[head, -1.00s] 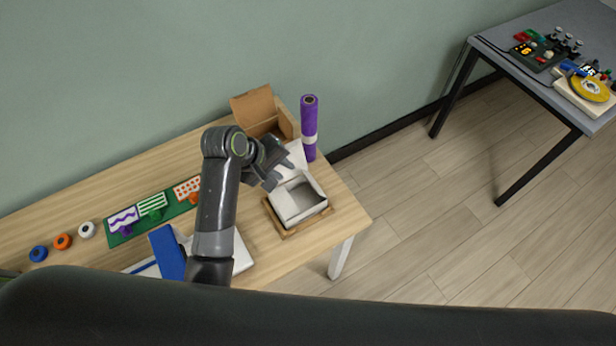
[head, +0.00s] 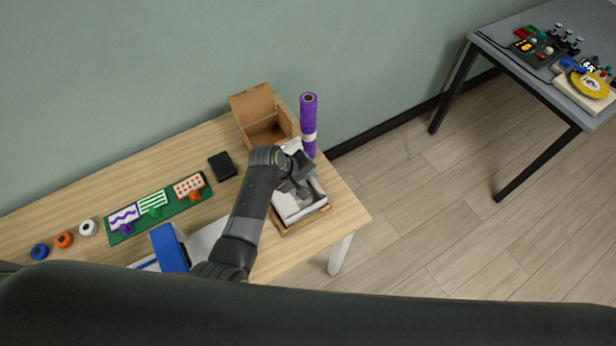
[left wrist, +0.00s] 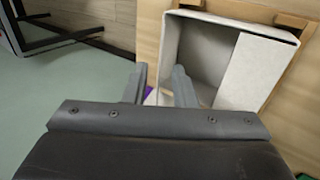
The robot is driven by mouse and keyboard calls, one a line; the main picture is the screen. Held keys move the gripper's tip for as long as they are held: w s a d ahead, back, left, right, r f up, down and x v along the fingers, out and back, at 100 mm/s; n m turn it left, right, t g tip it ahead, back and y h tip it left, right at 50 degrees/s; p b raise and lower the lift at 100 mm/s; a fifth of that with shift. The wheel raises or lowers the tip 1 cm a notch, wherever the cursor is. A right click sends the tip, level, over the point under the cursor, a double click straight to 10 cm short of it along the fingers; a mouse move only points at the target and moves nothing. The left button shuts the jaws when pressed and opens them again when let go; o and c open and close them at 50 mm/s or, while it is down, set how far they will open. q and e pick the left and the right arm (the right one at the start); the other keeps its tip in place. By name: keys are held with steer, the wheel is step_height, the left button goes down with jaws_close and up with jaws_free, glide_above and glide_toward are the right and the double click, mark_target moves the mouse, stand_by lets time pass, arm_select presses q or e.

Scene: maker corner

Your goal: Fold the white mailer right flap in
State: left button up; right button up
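The white mailer (head: 291,214) is an open box on a wooden tray-like frame at the right end of the table. In the left wrist view the mailer (left wrist: 270,40) shows its grey inside, with a white panel (left wrist: 257,72) slanting across its right part. My left gripper (head: 302,182) is over the mailer's back part and hides some of it. My right gripper is not in view.
A purple roll (head: 308,115) stands close behind the mailer, and an open brown carton (head: 262,130) is behind left. A dark flat item (head: 222,166), a green board (head: 170,210) and a blue box (head: 169,248) lie left. The table's right edge is near.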

mark_target(317, 183)
arm_select(q)
steer(key=shift+w+d+f, duration=0.1)
steer(key=shift+d+f, duration=0.15)
steer(key=shift+f, duration=0.2)
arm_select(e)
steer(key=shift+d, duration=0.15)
arm_select(q)
jaws_close()
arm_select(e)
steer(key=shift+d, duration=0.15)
